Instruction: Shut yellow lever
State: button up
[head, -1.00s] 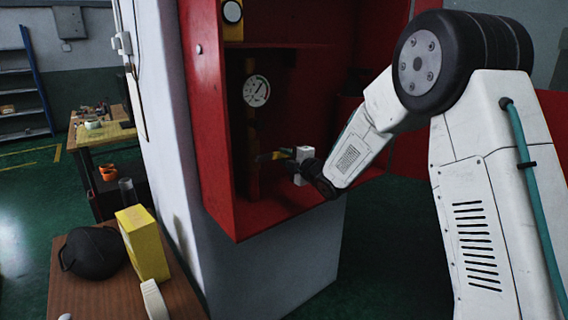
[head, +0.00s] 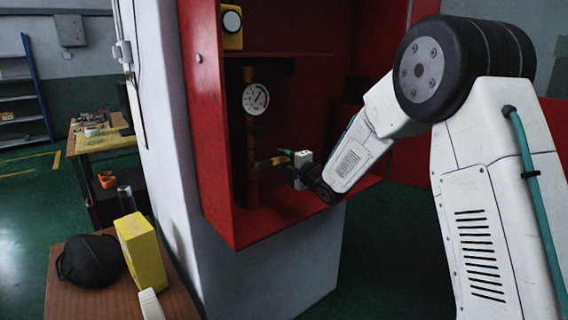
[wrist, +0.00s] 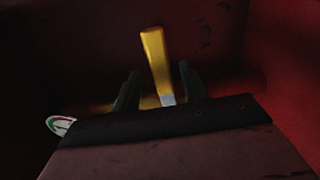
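The yellow lever (head: 268,162) is on the brown pipe (head: 251,135) low inside the open red cabinet. In the wrist view the yellow lever (wrist: 156,55) stands nearly upright in the picture, between my two dark fingers. My gripper (wrist: 158,88) is open around it, with a gap visible on each side. In the head view my gripper (head: 284,158) reaches into the cabinet from the right, its fingers at the lever. The lever's base is partly hidden by the gripper body in the wrist view. Whether any finger touches the lever is unclear.
A round white gauge (head: 255,98) is on the pipe above the lever, and its edge shows in the wrist view (wrist: 60,125). The red cabinet's (head: 212,150) walls and shelf surround the gripper. A table (head: 65,270) with a yellow box (head: 142,250) stands at lower left.

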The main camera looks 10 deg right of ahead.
jog(key=v, duration=0.8)
jog(key=shift+w+f, duration=0.1)
